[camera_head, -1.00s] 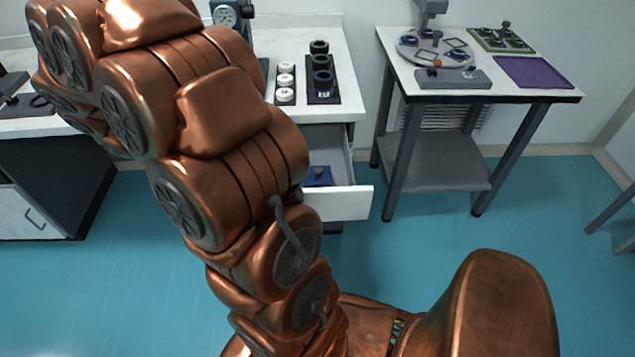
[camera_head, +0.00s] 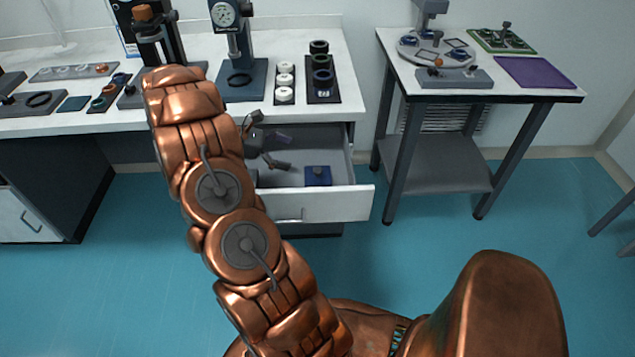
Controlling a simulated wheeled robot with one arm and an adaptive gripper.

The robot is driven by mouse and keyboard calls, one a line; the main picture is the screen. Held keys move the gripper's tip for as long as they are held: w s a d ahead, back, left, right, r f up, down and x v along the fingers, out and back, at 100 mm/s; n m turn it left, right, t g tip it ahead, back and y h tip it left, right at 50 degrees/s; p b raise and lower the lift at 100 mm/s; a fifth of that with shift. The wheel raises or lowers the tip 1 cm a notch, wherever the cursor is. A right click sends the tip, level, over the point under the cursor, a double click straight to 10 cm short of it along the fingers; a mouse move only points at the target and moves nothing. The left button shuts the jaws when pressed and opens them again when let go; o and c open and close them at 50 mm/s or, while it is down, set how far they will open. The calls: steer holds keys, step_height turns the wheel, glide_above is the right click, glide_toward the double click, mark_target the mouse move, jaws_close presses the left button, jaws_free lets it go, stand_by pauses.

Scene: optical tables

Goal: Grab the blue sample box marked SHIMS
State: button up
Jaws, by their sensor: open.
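A small blue box (camera_head: 318,176) with a dark knob on top sits in the open drawer (camera_head: 330,203), toward its right side. Any marking on the box is too small to read. My gripper (camera_head: 284,152) is over the left part of the drawer, with its fingers spread and pointing right toward the box. It is open and apart from the box, with a visible gap between them. My copper arm hides part of the drawer's left side and the wrist.
The drawer's front panel and side walls surround the box. The white counter (camera_head: 345,110) overhangs the drawer's back and carries a black rack (camera_head: 323,95), a white-capped row (camera_head: 284,95) and a gauge stand (camera_head: 240,82). A side table (camera_head: 500,88) stands to the right.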

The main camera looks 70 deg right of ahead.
steer(key=p, duration=0.1)
glide_toward(308, 176)
steer(key=x, duration=0.4)
steer(key=shift+s+d+f, duration=0.15)
steer(key=shift+d+f, duration=0.1)
steer(key=shift+f, duration=0.05)
steer(key=shift+s+d+f, duration=0.1)
steer(key=shift+s+f, duration=0.15)
steer(key=shift+p+x, duration=0.95)
steer(key=shift+x, duration=2.55)
steer(key=shift+r, duration=0.1)
steer(key=c, duration=1.2)
